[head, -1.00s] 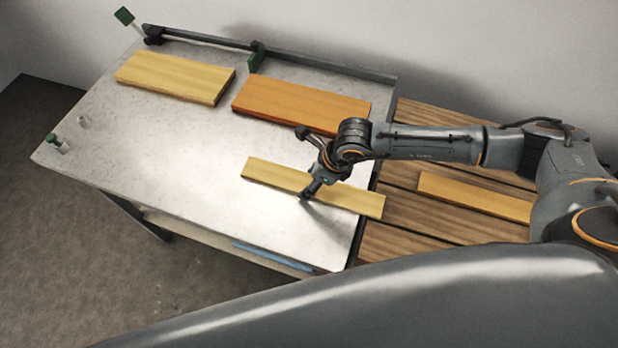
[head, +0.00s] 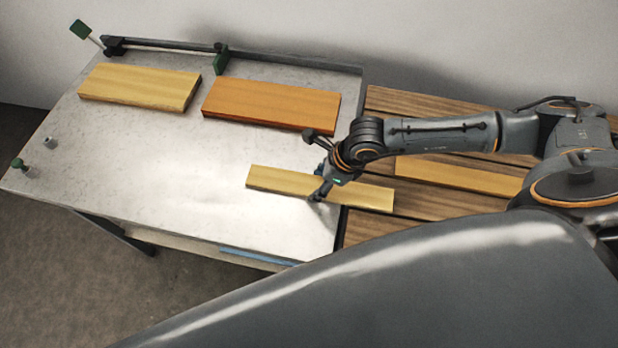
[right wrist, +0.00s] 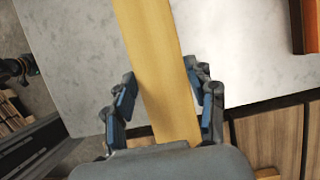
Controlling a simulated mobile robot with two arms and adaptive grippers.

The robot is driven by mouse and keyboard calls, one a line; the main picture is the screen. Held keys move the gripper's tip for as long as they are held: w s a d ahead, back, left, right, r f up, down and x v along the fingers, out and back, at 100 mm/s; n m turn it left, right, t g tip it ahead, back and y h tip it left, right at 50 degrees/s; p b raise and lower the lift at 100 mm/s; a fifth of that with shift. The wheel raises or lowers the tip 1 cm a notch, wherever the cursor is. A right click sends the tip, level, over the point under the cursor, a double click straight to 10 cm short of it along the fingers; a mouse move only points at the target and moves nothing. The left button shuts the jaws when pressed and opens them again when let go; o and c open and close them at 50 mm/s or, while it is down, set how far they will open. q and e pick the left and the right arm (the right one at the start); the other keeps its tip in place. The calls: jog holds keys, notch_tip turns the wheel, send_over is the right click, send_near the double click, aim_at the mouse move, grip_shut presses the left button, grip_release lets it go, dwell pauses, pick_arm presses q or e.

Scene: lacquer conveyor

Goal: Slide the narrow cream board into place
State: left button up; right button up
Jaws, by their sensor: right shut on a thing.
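The narrow cream board (head: 280,184) lies slantwise over the front right of the metal table (head: 150,180). Its right end sticks out past the table edge over the wooden slats. My right gripper (head: 322,192) is shut on this board near its middle, with a finger on either side. In the right wrist view the board (right wrist: 160,70) runs lengthwise between the two fingers (right wrist: 165,100). I cannot tell whether the board touches the tabletop. My left gripper is not in view.
A wide cream board (head: 140,87) and an orange board (head: 270,103) lie along the back by a dark rail (head: 290,61) with a green stop (head: 221,60). Another narrow board (head: 460,176) lies on the slats (head: 400,105).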

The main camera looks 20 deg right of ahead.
aim_at(386, 199)
jog(key=shift+s+d+b, duration=0.1)
jog(key=shift+s+d, duration=0.8)
jog(key=shift+d, duration=0.3)
jog(key=shift+s+d+b, duration=0.15)
jog(key=shift+s+d, duration=0.7)
jog(key=shift+d, duration=0.35)
jog(key=shift+s+d+b, duration=0.1)
jog(key=shift+s+d, duration=0.8)
jog(key=shift+d, duration=0.3)
jog(key=shift+s+d+f, duration=0.1)
jog(key=shift+s+d, duration=0.3)
jog(key=shift+d, duration=0.2)
jog(key=shift+s+d, duration=0.4)
jog(key=shift+d, duration=0.15)
jog(key=shift+s+d, duration=0.8)
jog(key=shift+d, duration=0.3)
jog(key=shift+s+d, duration=0.8)
jog(key=shift+d, duration=0.3)
jog(key=shift+s+d, duration=0.75)
jog(key=shift+d, duration=0.3)
jog(key=shift+s+d+p, duration=0.45)
jog(key=shift+s+d, duration=0.35)
jog(key=shift+d, duration=0.25)
jog(key=shift+s+d+p, duration=0.4)
jog(key=shift+d+p, duration=0.1)
jog(key=shift+s+d, duration=0.25)
jog(key=shift+d, duration=0.25)
